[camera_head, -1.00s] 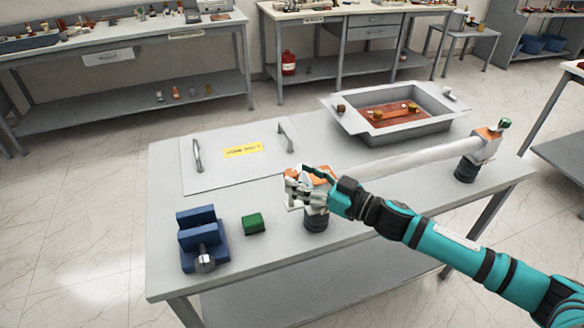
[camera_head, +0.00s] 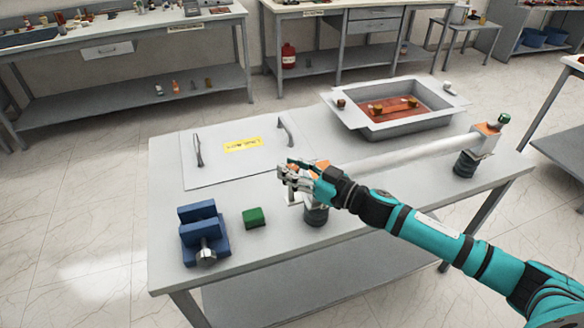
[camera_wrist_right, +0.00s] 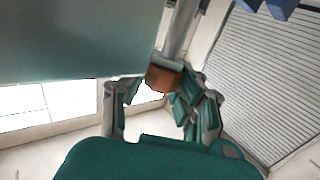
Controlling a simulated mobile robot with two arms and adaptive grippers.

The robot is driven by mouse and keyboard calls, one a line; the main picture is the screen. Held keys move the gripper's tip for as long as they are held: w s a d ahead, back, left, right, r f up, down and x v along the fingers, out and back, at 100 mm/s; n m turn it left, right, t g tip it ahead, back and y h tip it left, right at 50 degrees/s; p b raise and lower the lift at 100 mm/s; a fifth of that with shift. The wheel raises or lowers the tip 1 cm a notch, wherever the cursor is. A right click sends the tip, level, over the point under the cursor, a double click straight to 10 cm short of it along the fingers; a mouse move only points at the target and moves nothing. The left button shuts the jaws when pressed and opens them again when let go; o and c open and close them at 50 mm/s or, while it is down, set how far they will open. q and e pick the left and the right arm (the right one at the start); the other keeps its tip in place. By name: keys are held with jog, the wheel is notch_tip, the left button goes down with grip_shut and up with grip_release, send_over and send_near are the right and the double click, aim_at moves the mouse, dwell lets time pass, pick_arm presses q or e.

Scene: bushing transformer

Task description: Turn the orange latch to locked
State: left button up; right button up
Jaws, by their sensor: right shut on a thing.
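A white tube (camera_head: 405,155) lies across the near right part of the table, with orange parts at both ends. The orange latch (camera_head: 321,165) at its left end is mostly hidden behind my right gripper (camera_head: 290,177). The right gripper is shut on the orange latch, above a dark ribbed support (camera_head: 315,215). In the right wrist view, the orange latch (camera_wrist_right: 163,78) shows between the finger tips. The latch's exact angle cannot be told. At the tube's right end is another orange part (camera_head: 487,128) with a green knob. My left gripper is not in view.
A blue vise-like block (camera_head: 204,235) and a green block (camera_head: 253,217) stand at the table's front left. A grey panel with two handles (camera_head: 215,170) lies behind them. A grey tray (camera_head: 410,128) stands at the back right.

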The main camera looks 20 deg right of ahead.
jog(key=shift+a+m+t+h, duration=0.1)
jog(key=shift+m+t+h, duration=0.4)
jog(key=shift+m+h, duration=0.15)
grip_shut()
jog(key=shift+m+t+h, duration=0.4)
jog(key=shift+m+h, duration=0.15)
jog(key=shift+h, duration=0.2)
jog(key=m+t+h, duration=0.1)
jog(key=m+h, duration=0.1)
jog(key=h, duration=0.1)
jog(key=shift+f+h, duration=0.15)
jog(key=shift+h, duration=0.15)
jog(key=m+t+h+b, duration=0.1)
jog(key=m+h+b, duration=0.1)
jog(key=m+h, duration=0.1)
jog(key=shift+f+h, duration=0.1)
jog(key=shift+h, duration=0.5)
jog(key=shift+m+h+b, duration=0.8)
jog(key=shift+h+b, duration=0.15)
jog(key=shift+h, duration=0.35)
